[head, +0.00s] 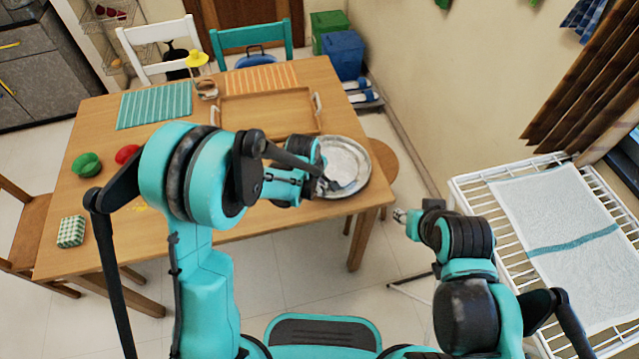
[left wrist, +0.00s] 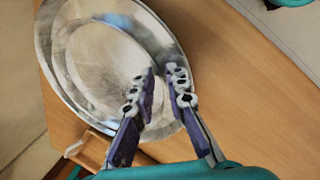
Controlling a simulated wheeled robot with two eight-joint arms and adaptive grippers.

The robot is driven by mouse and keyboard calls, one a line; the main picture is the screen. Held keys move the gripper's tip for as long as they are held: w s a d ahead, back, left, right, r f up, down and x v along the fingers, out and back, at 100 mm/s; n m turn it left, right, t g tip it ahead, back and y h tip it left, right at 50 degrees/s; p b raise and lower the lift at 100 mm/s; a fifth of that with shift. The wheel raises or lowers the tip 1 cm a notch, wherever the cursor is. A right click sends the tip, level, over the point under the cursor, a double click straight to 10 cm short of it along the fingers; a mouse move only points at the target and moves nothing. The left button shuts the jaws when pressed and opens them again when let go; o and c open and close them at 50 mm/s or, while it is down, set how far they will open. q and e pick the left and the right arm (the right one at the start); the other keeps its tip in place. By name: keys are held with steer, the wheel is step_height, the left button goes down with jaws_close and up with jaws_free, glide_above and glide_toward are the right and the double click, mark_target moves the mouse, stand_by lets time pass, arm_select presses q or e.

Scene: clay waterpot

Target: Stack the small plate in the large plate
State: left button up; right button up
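A large silver metal plate (head: 363,160) lies near the right end of the wooden table. In the left wrist view the large plate (left wrist: 42,42) shows an outer rim, and a second round rim lies inside it. This inner round looks like the small plate (left wrist: 95,55), set off-centre within the large one. My left gripper (head: 337,187) is at the plates' near edge. In the left wrist view its two purple-tipped fingers (left wrist: 162,77) are apart, one over the inner plate and one near the outer rim. I cannot tell whether they touch. My right gripper (head: 400,215) is away from the table, its fingers unclear.
A wooden tray (head: 268,113) with white handles stands behind the plates. A green bowl (head: 87,164), a red item (head: 127,154) and a striped green mat (head: 155,105) are at the left. A white rack (head: 475,190) with a towel stands at the right.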

arm_select(q)
steer(key=s+a+r+m+t+p, duration=0.1)
steer(key=s+a+r+m+p, duration=0.25)
steer(key=r, duration=0.65)
steer(key=s+a+r+m+t+p, duration=0.1)
steer(key=s+a+r+m, duration=0.1)
steer(key=s+a+r, duration=0.65)
steer(key=s+a+r+m+t+y, duration=0.1)
steer(key=s+a+r+m+t, duration=0.1)
steer(key=s+r+m, duration=0.3)
steer(key=shift+s+a+m+y, duration=0.2)
steer(key=shift+s+m+y, duration=0.1)
steer(key=shift+s+m, duration=0.8)
steer(key=shift+s, duration=0.1)
